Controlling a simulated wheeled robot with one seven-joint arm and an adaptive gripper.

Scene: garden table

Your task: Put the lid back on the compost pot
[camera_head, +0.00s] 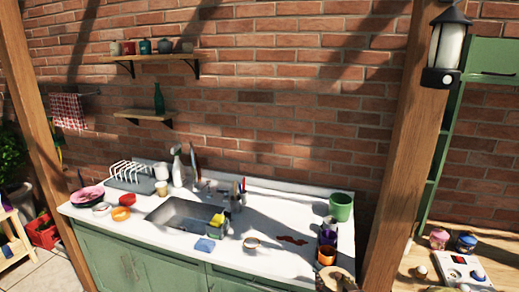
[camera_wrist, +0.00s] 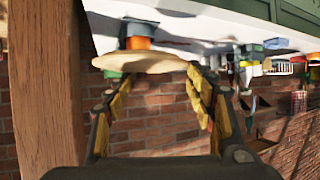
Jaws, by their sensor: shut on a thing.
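My gripper (camera_wrist: 152,82) is shut on a round, pale wooden lid (camera_wrist: 145,63), held at the fingertips between its yellow pads. The lid (camera_head: 338,275) also shows at the bottom of the head view, in front of the counter's right end. A green pot (camera_head: 341,206), which looks like the compost pot, stands upright and open at the back right of the counter. It is apart from the lid. In the wrist view, which is upside down, a bit of green (camera_wrist: 114,75) shows past the lid; it may be this pot.
The white counter (camera_head: 280,215) holds a sink (camera_head: 183,214), a blue sponge (camera_head: 205,245) and a dish rack (camera_head: 130,175). Orange and dark containers (camera_head: 327,245) stand at its right end, between lid and pot. A wooden post (camera_head: 402,130) rises at the right.

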